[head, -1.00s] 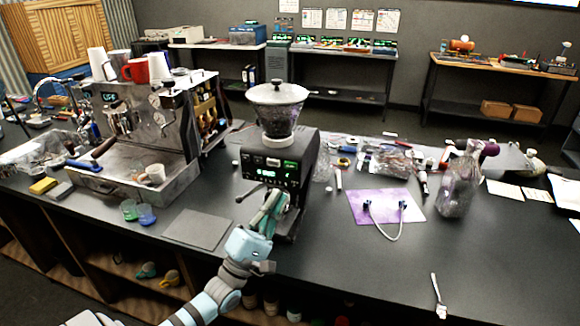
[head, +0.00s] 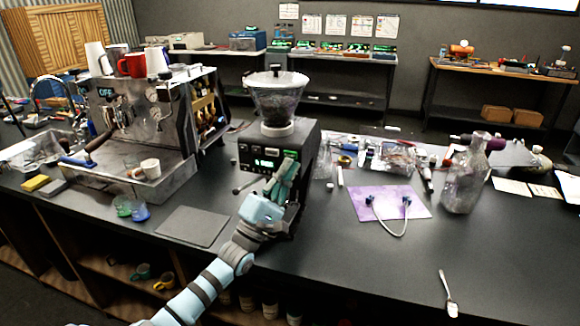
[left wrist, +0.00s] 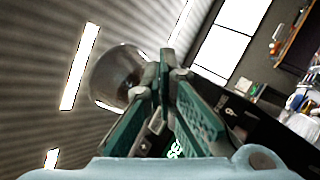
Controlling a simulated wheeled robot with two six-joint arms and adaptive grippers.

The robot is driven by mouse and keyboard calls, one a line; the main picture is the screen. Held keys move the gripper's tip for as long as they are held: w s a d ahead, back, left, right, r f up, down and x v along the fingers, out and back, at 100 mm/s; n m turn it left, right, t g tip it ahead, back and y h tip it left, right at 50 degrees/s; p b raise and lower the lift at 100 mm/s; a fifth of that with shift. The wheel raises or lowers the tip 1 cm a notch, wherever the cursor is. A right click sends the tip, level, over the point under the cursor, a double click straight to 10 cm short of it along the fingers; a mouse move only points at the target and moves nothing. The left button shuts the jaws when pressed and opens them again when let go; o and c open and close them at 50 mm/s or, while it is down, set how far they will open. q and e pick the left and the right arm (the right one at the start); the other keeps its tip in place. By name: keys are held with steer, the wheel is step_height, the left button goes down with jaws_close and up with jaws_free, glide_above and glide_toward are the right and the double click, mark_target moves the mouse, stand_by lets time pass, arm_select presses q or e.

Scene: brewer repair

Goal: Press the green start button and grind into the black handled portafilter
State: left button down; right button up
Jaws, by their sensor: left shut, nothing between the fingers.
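The black grinder (head: 310,150) stands mid-counter with a clear hopper (head: 276,97) of dark beans on top. Its front shows a lit green display (head: 264,163) and a small green button (head: 290,154) at the upper right. My left gripper (head: 288,163) is shut and empty, pointing up at the grinder front just below the green button; I cannot tell whether it touches. The left wrist view shows its closed fingertips (left wrist: 168,70) beside the hopper (left wrist: 115,76). A dark handle (head: 243,186) juts left from the grinder front. The rest of that portafilter is hidden behind my gripper. My right gripper is out of view.
The espresso machine (head: 150,115) stands left, with a blue-handled tool (head: 76,162) at its tray. A grey mat (head: 192,226) lies left of my arm. A purple mat with a cable (head: 360,203) and a glass bottle (head: 465,180) are right. The front right counter is mostly clear.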

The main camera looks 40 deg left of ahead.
arm_select(q)
steer(key=shift+w+a, duration=0.15)
steer(key=shift+w, duration=0.2)
steer(key=shift+r, duration=0.1)
stand_by(1.1)
steer(key=shift+w+a+b, duration=0.1)
steer(key=shift+w+b, duration=0.3)
steer(key=shift+b, duration=0.25)
